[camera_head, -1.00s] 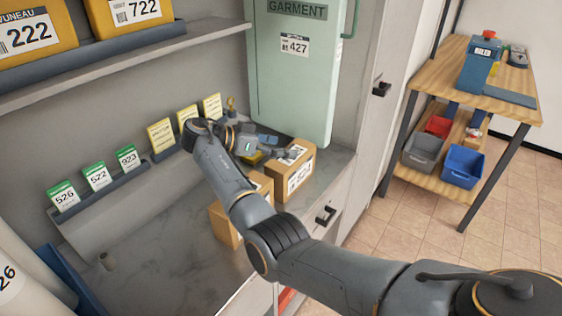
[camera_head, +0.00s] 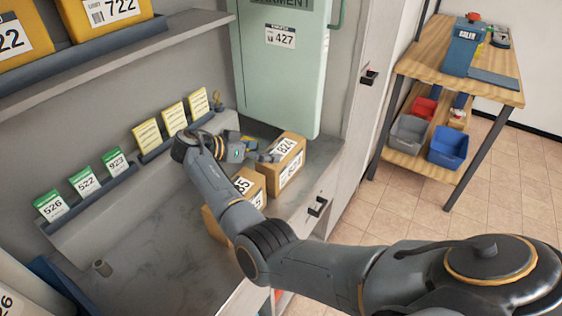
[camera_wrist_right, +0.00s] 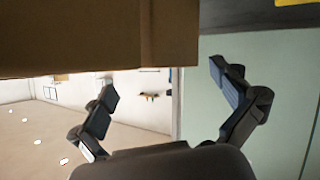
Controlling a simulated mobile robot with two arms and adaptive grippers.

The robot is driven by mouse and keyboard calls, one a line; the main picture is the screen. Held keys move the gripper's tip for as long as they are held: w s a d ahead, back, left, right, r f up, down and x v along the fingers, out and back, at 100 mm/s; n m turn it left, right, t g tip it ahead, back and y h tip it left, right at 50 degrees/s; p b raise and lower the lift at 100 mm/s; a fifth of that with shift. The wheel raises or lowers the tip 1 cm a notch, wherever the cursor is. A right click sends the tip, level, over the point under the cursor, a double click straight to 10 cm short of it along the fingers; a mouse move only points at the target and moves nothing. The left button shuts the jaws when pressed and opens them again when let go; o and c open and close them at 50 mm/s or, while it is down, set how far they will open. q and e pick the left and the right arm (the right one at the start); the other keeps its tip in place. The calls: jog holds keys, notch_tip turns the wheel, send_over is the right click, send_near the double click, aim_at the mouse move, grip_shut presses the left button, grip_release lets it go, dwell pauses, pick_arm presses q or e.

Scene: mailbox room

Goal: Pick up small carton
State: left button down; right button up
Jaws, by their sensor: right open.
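A small brown carton (camera_head: 291,165) with white labels reading 824 stands on the grey counter near its right end. A second brown carton (camera_head: 217,226), with a label ending in 5, stands nearer to me and is partly hidden by my right arm. My right gripper (camera_head: 258,152) is open beside the far left part of the 824 carton, apart from or touching it I cannot tell. In the right wrist view the gripper (camera_wrist_right: 165,95) has spread fingers with nothing between them. A brown carton (camera_wrist_right: 80,35) fills the upper left there, close to the fingers. My left gripper is out of view.
A green garment locker door (camera_head: 280,85) rises behind the cartons. Yellow and green numbered cards (camera_head: 147,135) stand in holders along the back wall. A shelf (camera_head: 110,62) with yellow boxes overhangs the left. A wooden workbench (camera_head: 490,75) stands at the right beyond open floor.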

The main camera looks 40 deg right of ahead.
aim_at(274, 152)
jog(key=p+x, duration=0.1)
jog(key=x, duration=0.3)
jog(key=shift+f, duration=0.15)
jog(key=c, duration=1.8)
